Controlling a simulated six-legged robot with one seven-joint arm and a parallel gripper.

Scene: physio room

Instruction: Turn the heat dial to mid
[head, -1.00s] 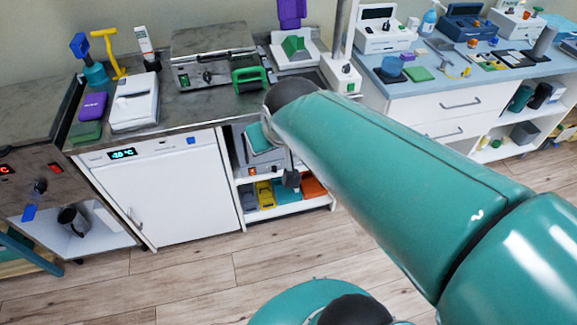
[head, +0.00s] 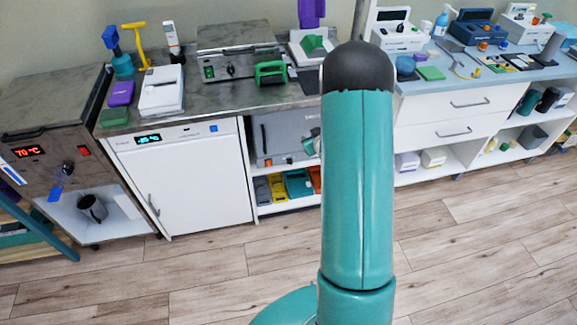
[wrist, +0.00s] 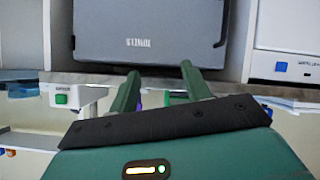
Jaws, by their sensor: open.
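A black dial (head: 68,167) sits on the front of the steel unit at the far left of the head view, below a red display (head: 28,151) reading 70 °C. Another small dial (head: 231,70) is on the front of the steel appliance (head: 240,49) on the counter. I cannot tell which is the heat dial, nor read either setting. My gripper (wrist: 160,88) shows in the wrist view with two green fingers apart and nothing between them. It faces a dark grey box (wrist: 150,30). In the head view my arm hides the gripper.
A white fridge (head: 185,180) stands between the steel unit and open shelves (head: 290,203). The counter (head: 215,102) holds a white device (head: 161,90) and a green handle-shaped item (head: 271,72). A mug (head: 92,208) sits below the dial unit. The wooden floor (head: 215,280) in front is clear.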

